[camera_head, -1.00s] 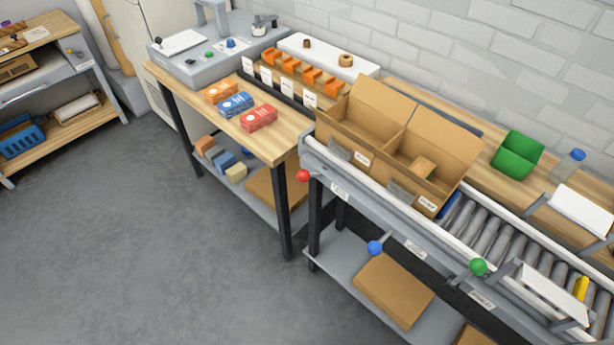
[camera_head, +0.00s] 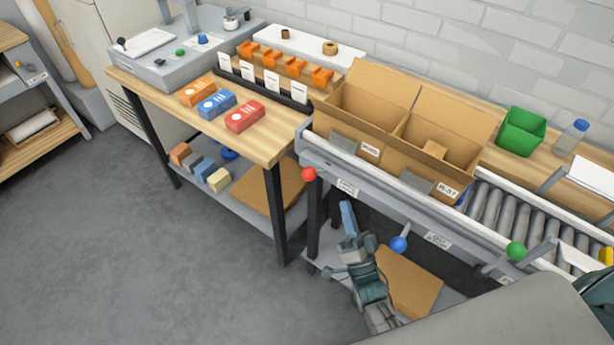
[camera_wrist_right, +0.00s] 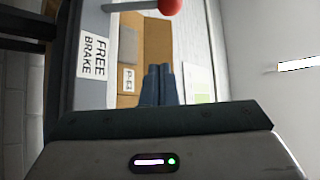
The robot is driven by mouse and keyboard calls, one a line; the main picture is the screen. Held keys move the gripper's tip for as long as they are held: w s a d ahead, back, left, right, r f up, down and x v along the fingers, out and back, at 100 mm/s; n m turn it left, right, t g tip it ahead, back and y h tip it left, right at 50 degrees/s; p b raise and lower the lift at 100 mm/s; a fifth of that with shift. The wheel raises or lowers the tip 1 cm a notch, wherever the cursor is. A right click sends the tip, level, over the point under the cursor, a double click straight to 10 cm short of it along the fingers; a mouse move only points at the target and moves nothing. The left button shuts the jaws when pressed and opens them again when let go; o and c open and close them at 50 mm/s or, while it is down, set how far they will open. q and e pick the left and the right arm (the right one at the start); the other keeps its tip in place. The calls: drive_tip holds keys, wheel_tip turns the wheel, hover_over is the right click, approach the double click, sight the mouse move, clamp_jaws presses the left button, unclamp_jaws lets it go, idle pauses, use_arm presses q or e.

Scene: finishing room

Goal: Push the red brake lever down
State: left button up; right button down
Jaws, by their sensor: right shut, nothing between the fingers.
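The red ball knob of the brake lever (camera_head: 309,174) is at the left end of the conveyor's front rail (camera_head: 390,200). It also shows at the top edge of the right wrist view (camera_wrist_right: 170,5), with part of its grey rod, near a "FREE BRAKE" label (camera_wrist_right: 95,55). My right gripper (camera_head: 346,206) points up in front of the conveyor, below and right of the red knob in the head view. Its blue fingers (camera_wrist_right: 158,72) are shut and empty, apart from the knob. My left gripper is not in view.
Blue (camera_head: 399,244) and green (camera_head: 516,251) knobs stick out along the same conveyor front. An open cardboard box (camera_head: 385,150) stands on the conveyor. A wooden workbench (camera_head: 265,145) with small boxes stands to the left. The grey floor (camera_head: 130,260) at left is clear.

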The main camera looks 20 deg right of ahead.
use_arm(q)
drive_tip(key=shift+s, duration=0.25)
use_arm(e)
drive_tip(key=shift+s+r+t, duration=0.1)
drive_tip(key=shift+r+t, duration=0.2)
drive_tip(key=shift+r, duration=0.5)
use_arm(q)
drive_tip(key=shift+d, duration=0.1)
use_arm(e)
drive_tip(key=p+x, duration=0.4)
drive_tip(key=x, duration=0.6)
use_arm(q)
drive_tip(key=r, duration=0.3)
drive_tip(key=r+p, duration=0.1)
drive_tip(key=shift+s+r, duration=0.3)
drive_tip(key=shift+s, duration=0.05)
use_arm(e)
drive_tip(key=a+f, duration=0.2)
drive_tip(key=a, duration=0.1)
drive_tip(key=shift+f, duration=0.4)
